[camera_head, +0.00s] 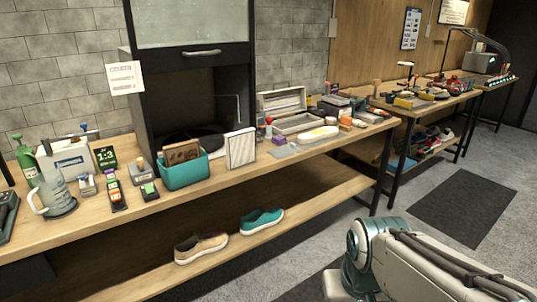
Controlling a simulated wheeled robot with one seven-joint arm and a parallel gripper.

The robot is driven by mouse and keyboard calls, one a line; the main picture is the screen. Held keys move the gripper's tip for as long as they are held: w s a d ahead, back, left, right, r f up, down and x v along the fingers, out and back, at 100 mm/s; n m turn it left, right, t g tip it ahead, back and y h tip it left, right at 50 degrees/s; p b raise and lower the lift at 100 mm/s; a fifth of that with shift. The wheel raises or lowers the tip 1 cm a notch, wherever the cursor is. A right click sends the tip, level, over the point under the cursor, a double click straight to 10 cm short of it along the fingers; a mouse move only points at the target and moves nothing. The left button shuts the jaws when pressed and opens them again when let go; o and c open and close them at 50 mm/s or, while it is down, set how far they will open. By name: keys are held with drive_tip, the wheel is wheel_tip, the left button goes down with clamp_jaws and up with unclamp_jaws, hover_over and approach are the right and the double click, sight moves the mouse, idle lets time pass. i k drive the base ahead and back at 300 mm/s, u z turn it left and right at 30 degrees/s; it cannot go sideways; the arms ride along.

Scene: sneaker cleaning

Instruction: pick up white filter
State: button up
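The white filter (241,149) is a flat, pleated-looking panel with a pale frame. It stands upright near the front edge of the wooden workbench (230,182), just right of a teal bin and in front of the dark cabinet. Nothing hides its front face. A part of my own arm shows at the lower right, well away from the filter and in front of the bench. My gripper is not in view.
The teal bin (185,173) stands close on the filter's left. The dark cabinet (190,75) rises behind it. An open grey case (287,112) and small items lie to the right. Two shoes, tan (201,248) and teal (262,220), sit on the lower shelf. Grey floor lies at right.

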sight(240, 145)
drive_tip(key=u, duration=0.8)
drive_tip(key=i, duration=1.75)
drive_tip(key=z, duration=1.5)
drive_tip(key=k, duration=1.1)
drive_tip(key=z, duration=1.1)
drive_tip(key=i, duration=1.7)
drive_tip(key=u, duration=1.2)
drive_tip(key=i, duration=0.85)
drive_tip(key=u, duration=1.05)
